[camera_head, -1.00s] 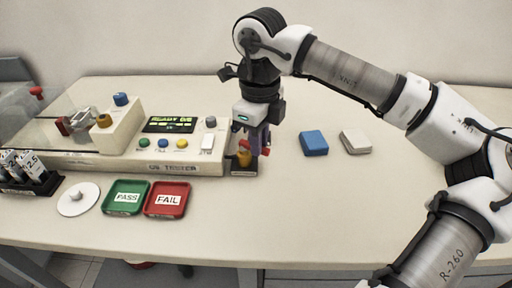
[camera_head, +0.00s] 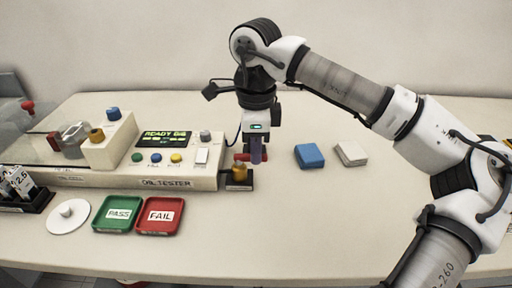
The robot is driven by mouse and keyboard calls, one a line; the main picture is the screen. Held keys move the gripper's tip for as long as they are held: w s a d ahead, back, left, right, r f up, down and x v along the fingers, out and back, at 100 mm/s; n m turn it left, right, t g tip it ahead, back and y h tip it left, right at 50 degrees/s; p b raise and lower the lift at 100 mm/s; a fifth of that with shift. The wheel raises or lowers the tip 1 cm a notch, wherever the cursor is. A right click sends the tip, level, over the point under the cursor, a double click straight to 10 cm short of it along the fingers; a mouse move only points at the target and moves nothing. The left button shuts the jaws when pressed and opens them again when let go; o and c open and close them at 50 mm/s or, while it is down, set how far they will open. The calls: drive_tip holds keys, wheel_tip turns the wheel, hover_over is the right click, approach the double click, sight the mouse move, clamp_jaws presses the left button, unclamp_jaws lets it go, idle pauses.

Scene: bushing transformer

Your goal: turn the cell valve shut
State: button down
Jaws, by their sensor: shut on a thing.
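The valve (camera_head: 239,174) is a small brass-coloured body on a dark base at the right end of the tester. Its red handle (camera_head: 242,157) lies across the top and points right. My gripper (camera_head: 257,160) hangs straight down just right of the brass body, with its fingers shut on the red handle's right end. The fingers hide the grasped part of the handle.
The tester (camera_head: 165,160) with buttons and a lit display stands left of my gripper. A green tray (camera_head: 118,228), a red tray (camera_head: 160,230) and a white disc (camera_head: 69,229) lie in front. Blue (camera_head: 309,155) and white (camera_head: 351,153) blocks sit to the right.

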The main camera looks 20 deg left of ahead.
drive_tip(key=c, duration=1.4)
unclamp_jaws()
drive_tip(key=shift+r, duration=0.1)
wheel_tip(320, 180, up, 14)
drive_tip(key=shift+f, duration=0.2)
